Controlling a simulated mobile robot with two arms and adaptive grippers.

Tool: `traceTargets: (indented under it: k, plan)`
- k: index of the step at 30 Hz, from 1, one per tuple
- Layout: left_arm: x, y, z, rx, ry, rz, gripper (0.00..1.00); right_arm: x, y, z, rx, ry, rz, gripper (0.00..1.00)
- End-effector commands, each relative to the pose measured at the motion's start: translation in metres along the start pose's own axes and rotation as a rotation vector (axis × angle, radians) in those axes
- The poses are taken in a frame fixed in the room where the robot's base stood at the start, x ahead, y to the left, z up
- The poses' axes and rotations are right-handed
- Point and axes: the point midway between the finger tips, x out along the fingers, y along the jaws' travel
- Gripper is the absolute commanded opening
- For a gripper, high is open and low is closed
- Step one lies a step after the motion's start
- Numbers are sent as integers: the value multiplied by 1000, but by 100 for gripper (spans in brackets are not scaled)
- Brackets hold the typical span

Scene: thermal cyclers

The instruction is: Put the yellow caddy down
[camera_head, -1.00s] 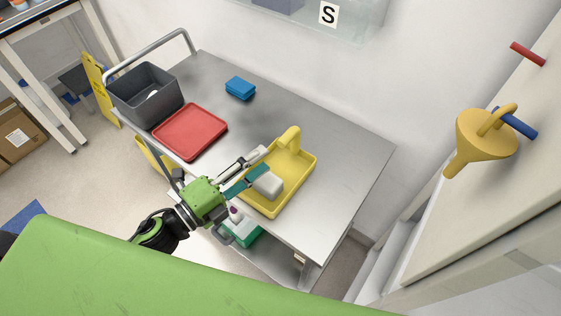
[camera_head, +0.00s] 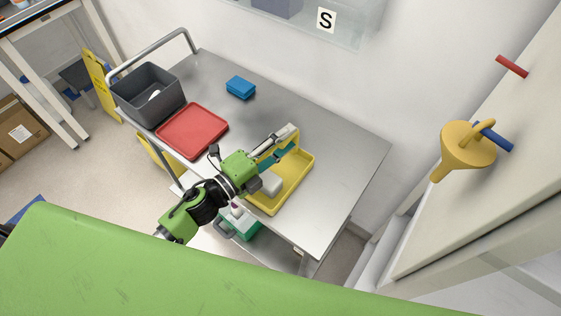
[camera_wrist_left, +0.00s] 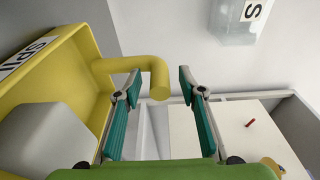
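The yellow caddy (camera_head: 300,182) sits on the grey metal cart top (camera_head: 340,170), near its front edge. A pale grey block lies inside it. In the left wrist view, the caddy (camera_wrist_left: 85,60) fills the left side, with its curved handle (camera_wrist_left: 158,75) reaching to the right. My left gripper (camera_head: 291,139) is over the caddy at its handle. Its teal-padded fingers are apart, and the handle's end shows between the fingertips in the wrist view (camera_wrist_left: 160,88). I cannot tell whether a finger touches the handle. My right gripper is not in view.
A red tray (camera_head: 193,130), a dark grey bin (camera_head: 150,105) and a blue block (camera_head: 240,87) are on the cart's left part. The cart's right part is bare. A yellow funnel (camera_head: 467,148) hangs on a blue peg at the right.

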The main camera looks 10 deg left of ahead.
Motion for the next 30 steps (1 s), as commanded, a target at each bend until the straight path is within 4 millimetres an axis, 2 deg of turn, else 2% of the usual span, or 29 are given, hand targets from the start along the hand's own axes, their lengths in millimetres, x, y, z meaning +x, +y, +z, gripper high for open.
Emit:
traceTargets:
  k: [4, 8, 21, 30]
  plan:
    - [0, 1, 0, 0, 0, 0, 34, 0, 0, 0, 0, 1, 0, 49]
    - [0, 0, 0, 0, 0, 0, 1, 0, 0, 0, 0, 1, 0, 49]
    - [0, -4, 0, 3, 1, -2, 0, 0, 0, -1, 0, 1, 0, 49]
    - [-3, -37, -3, 4, 4, -2, 0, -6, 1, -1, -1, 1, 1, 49]
